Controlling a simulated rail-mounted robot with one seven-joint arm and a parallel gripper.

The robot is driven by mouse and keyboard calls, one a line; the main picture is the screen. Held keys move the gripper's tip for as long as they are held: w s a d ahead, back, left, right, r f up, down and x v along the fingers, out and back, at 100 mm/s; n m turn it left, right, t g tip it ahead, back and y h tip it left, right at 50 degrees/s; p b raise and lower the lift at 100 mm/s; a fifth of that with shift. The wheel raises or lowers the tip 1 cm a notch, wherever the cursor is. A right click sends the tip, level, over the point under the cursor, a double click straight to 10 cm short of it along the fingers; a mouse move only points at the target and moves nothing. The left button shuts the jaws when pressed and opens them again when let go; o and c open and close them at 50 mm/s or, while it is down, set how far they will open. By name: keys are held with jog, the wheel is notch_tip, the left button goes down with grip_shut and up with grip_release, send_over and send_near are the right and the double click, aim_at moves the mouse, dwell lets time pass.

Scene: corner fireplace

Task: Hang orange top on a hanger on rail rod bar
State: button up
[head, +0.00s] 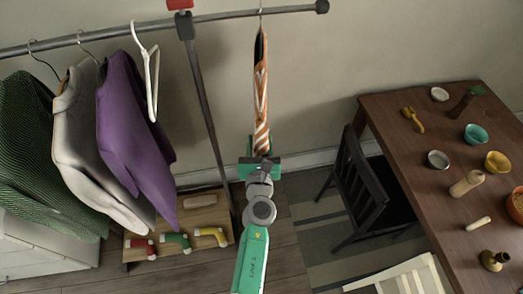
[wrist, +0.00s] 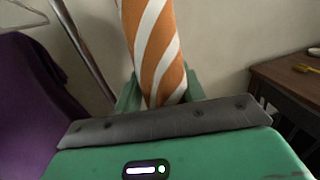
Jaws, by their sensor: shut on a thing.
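The orange-and-white striped top (head: 261,95) is seen nearly edge-on in the head view, hanging as a narrow strip below the rail rod bar (head: 225,16). A thin hanger hook (head: 261,14) rises from its top end and crosses the rod near its right end; I cannot tell whether it bears on the rod. My gripper (head: 261,158) is shut on the lower end of the top. In the wrist view the striped cloth (wrist: 155,45) stands between the green fingers. The rest of its hanger is mostly hidden by the cloth.
A purple garment (head: 130,115), a grey one (head: 85,145) and a dark green one (head: 30,140) hang at left. An empty white hanger (head: 152,75) hangs beside the purple one. A dark chair (head: 365,185) and table (head: 395,125) stand at right. The rod's right end is clear.

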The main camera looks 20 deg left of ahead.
jog(key=shift+w+a+f+b, duration=0.3)
jog(key=shift+w+f+b, duration=0.25)
jog(key=shift+f+b, duration=0.4)
jog(key=shift+r, duration=0.1)
jog(key=shift+s, duration=0.2)
jog(key=o, duration=1.2)
jog(key=shift+d, duration=0.1)
jog(key=p+v, duration=0.2)
jog(key=v, duration=0.5)
jog(key=shift+s, duration=0.35)
jog(key=shift+d, duration=0.1)
